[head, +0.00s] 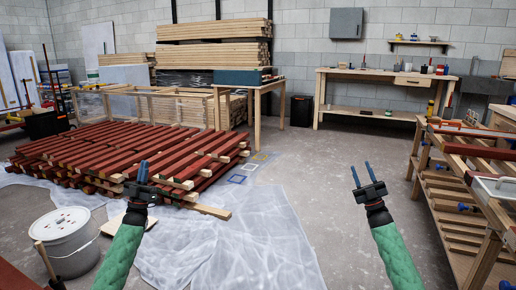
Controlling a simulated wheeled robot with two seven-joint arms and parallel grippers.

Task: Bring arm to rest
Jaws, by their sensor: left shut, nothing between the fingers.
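My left gripper (143,172) is held up in front of the stack of red-painted battens (120,150). Its blue fingers are together with nothing between them. My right gripper (361,174) is held up over the bare concrete floor, right of the plastic sheet. Its two blue fingers stand apart with nothing seen between them. Both green-sleeved forearms come up from the bottom edge.
A white bucket (68,243) stands at the lower left. A plastic sheet (240,240) covers the floor below the battens. A wooden rack (465,215) with clamps stands close on the right. A workbench (380,75) is at the back. Floor between is clear.

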